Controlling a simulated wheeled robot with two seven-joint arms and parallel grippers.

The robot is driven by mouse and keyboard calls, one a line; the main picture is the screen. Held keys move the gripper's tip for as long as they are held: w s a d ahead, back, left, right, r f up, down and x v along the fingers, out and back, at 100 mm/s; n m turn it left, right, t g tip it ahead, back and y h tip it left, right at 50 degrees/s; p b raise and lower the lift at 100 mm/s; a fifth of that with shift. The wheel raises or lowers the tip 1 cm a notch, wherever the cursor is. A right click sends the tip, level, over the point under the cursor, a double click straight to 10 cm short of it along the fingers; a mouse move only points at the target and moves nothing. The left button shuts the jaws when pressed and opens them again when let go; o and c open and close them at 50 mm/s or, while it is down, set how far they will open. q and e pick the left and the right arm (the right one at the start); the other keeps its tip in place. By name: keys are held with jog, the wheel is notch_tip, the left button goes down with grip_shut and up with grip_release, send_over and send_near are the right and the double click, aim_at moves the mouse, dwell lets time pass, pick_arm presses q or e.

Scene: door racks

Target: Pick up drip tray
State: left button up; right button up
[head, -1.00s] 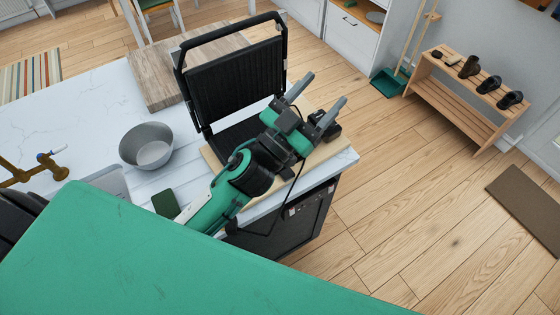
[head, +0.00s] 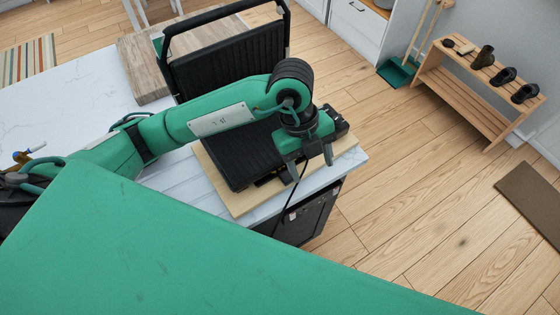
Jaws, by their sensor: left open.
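An open black contact grill (head: 240,160) sits on a light wooden board at the counter's corner. Its ribbed lid (head: 225,65) stands upright and my left arm crosses in front of its lower plate. A small dark part (head: 268,180) shows at the plate's right edge, close to a gripper finger; it may be the drip tray, but I cannot tell for sure. My left gripper (head: 311,163) is open and points down at the grill's right side, its two grey fingers apart with nothing seen between them. My right gripper is out of view.
The wooden board (head: 238,204) lies on the white marble counter (head: 60,110). A black cord hangs over the counter edge. A shoe rack (head: 465,95) stands on the open floor at right.

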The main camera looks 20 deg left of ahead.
pick_arm(q)
jog(key=w+a+n+t+y, duration=0.1)
jog(key=w+a+n+y, duration=0.1)
jog(key=w+a+y, duration=0.3)
jog(key=h, duration=0.1)
send_over(287, 175)
notch_tip(287, 175, down, 8)
jog(key=shift+d+f, duration=0.15)
jog(key=shift+f, duration=0.1)
jog(key=shift+f+p, duration=0.45)
jog(key=shift+p, duration=0.1)
notch_tip(287, 175, down, 4)
jog(key=shift+f+p, duration=0.1)
jog(key=shift+p, duration=0.9)
jog(key=shift+f, duration=0.2)
jog(key=c, duration=1.1)
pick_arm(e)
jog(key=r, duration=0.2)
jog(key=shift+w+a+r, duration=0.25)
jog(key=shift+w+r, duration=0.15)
